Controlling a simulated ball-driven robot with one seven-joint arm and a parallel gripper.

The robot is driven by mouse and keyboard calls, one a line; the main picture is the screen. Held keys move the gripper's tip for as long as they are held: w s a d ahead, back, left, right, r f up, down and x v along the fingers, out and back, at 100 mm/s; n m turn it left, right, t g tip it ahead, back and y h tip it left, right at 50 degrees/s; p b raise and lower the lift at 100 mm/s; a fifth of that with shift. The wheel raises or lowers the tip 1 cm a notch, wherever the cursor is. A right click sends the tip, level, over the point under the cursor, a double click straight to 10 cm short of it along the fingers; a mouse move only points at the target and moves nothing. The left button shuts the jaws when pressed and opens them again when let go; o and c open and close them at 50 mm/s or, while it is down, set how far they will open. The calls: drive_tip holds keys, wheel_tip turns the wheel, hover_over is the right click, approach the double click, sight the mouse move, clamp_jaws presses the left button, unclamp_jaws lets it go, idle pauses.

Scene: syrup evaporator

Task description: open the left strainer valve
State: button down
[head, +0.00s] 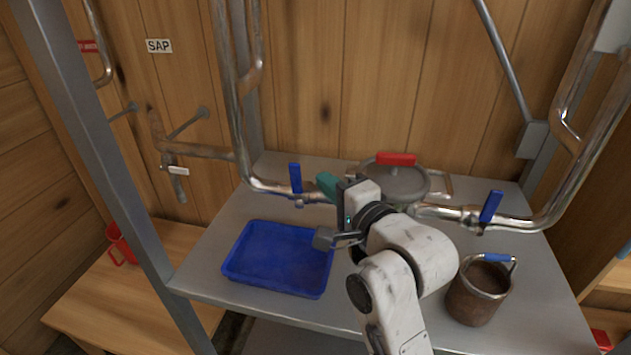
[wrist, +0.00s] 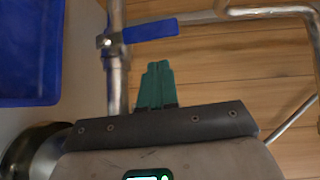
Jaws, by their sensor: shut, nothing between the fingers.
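The left strainer valve has a blue lever (head: 295,178) on the metal pipe left of the lidded grey strainer (head: 402,184). The lever stands up, across the pipe. In the wrist view the blue lever (wrist: 150,31) points right from the pipe (wrist: 118,75). My gripper (head: 326,184), with teal fingers, is just right of the lever. Its fingers also show in the wrist view (wrist: 155,68), shut and empty, with a small gap to the lever. The right valve has a similar upright blue lever (head: 490,206). My gripper and arm hide part of the pipe and strainer.
A blue tray (head: 280,258) lies on the grey metal table, below the left valve. A brown pot (head: 479,291) with a blue-gripped handle stands at the right. Bent pipes rise on both sides. A red mug (head: 121,244) stands on the wooden bench at the left.

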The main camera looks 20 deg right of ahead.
sight(297, 187)
drive_tip(key=shift+w+a+f, duration=0.15)
drive_tip(key=shift+w+a, duration=0.6)
drive_tip(key=shift+a, duration=0.3)
